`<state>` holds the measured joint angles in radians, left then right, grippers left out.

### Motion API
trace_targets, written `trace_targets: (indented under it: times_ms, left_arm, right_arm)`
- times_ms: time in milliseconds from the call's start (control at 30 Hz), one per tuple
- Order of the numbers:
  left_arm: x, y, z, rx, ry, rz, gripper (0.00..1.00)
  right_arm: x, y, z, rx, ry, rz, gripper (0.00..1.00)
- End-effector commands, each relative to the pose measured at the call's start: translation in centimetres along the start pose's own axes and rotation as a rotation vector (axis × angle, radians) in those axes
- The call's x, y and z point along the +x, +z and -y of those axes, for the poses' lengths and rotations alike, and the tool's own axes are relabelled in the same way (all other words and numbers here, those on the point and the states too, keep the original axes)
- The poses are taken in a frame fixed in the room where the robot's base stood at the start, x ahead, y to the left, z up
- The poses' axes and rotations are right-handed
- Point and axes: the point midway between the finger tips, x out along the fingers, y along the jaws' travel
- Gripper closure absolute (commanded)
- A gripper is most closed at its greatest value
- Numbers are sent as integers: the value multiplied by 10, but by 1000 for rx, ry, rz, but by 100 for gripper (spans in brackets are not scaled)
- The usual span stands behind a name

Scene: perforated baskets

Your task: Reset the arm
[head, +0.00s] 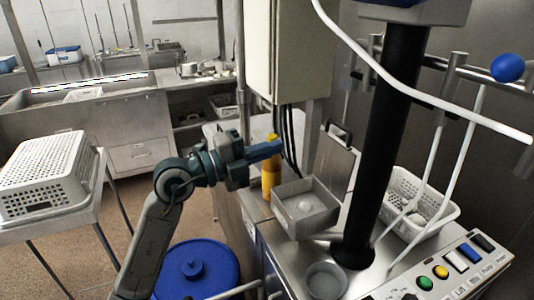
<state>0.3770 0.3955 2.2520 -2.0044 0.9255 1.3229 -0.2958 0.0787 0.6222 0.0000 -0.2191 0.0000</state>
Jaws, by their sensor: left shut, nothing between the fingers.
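My left arm rises from the bottom left, and its left gripper (266,151) points right, raised near the metal counter. Its blue fingers are shut with nothing between them. It appears in front of a yellow cylinder (270,181) on the counter, partly hiding it; I cannot tell whether they touch. My right gripper is not in view. A white perforated basket (45,172) sits upside down or closed on the stand at the left. Another white perforated basket (443,205) stands on the counter at the right with pale items in it.
A metal box with a raised lid (304,214) stands right of the gripper. A black column (388,140), white tubes and a button panel (440,271) crowd the right side. A blue round lid (197,272) is below my arm. Open floor shows at left centre.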

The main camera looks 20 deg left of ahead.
Motion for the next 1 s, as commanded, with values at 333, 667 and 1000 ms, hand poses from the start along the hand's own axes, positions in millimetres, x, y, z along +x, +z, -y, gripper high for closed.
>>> trace_targets:
  times_ms: [333, 667, 1000]
  left_arm:
    - [-6, -9, 3, -21, -60, -25, 100]
    - [-60, -19, 26, -317, -617, 44, 100]
    - [-158, 51, -80, -842, -828, 714, 100]
  right_arm:
    - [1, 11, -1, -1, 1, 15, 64]
    - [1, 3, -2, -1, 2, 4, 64]
    - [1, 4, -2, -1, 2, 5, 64]
